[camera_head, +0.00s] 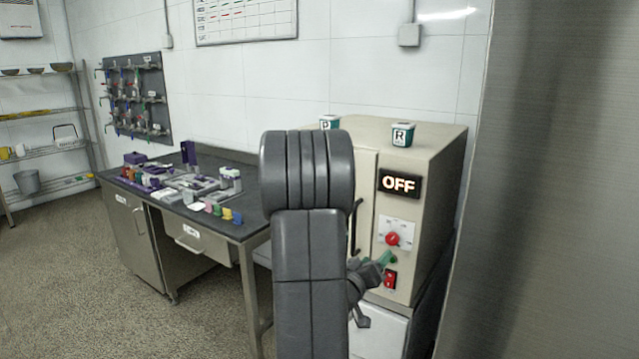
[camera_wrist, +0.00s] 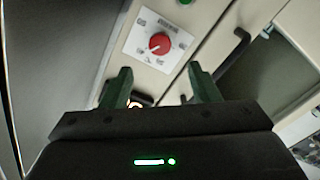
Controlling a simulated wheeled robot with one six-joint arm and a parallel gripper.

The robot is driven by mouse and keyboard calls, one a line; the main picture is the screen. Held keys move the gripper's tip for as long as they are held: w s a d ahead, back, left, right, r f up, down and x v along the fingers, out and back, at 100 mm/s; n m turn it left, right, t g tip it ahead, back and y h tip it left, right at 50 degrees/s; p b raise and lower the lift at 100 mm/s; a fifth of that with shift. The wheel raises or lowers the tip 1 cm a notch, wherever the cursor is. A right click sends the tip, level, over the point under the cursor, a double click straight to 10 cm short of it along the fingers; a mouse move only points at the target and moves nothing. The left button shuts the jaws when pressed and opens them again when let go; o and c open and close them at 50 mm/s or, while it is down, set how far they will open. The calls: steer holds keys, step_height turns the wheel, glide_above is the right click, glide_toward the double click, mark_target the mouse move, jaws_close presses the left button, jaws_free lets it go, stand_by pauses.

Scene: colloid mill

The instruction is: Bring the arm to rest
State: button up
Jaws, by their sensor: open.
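My gripper (camera_head: 378,264) shows in the head view just right of my dark arm, in front of the lower control panel of a beige cabinet machine (camera_head: 425,165). Its green fingers are near the green button and red switch; I cannot tell whether they touch anything. In the wrist view the two green fingers (camera_wrist: 163,82) are apart with nothing held between them. A red knob (camera_wrist: 159,43) on a white dial plate lies beyond them, and a lit display (camera_wrist: 140,100) is partly hidden. My arm hides part of the machine's front and door.
The machine's display (camera_head: 399,184) reads OFF, with a red knob (camera_head: 392,239) and red switch (camera_head: 390,279) below. Two small pots, P (camera_head: 329,121) and R (camera_head: 403,134), stand on top. A dark worktable (camera_head: 240,228) with parts is left. A steel surface (camera_head: 550,180) bounds the right.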

steer(key=p+x, duration=0.1)
steer(key=x, duration=0.9)
steer(key=shift+w+d+r, duration=0.1)
steer(key=shift+w+d, duration=0.15)
steer(key=shift+w+f+m+b, duration=0.15)
steer(key=shift+f+m+b, duration=0.1)
steer(key=shift+m+b, duration=0.15)
steer(key=shift+a+r+m+b, duration=0.1)
steer(key=shift+m+b, duration=0.45)
steer(key=shift+m, duration=0.35)
steer(key=m+b, duration=0.2)
steer(key=m, duration=0.1)
steer(key=shift+m, duration=0.4)
steer(key=shift+s+a+m, duration=0.1)
steer(key=shift+s+m, duration=0.1)
steer(key=shift+m, duration=0.2)
steer(key=y, duration=0.1)
glide_toward(391, 242)
steer(key=shift+w+a+v, duration=0.35)
steer(key=shift+a+v, duration=0.2)
steer(key=shift+v, duration=2.6)
steer(key=shift+n, duration=0.4)
steer(key=shift+d+b, duration=0.1)
steer(key=shift+b, duration=0.2)
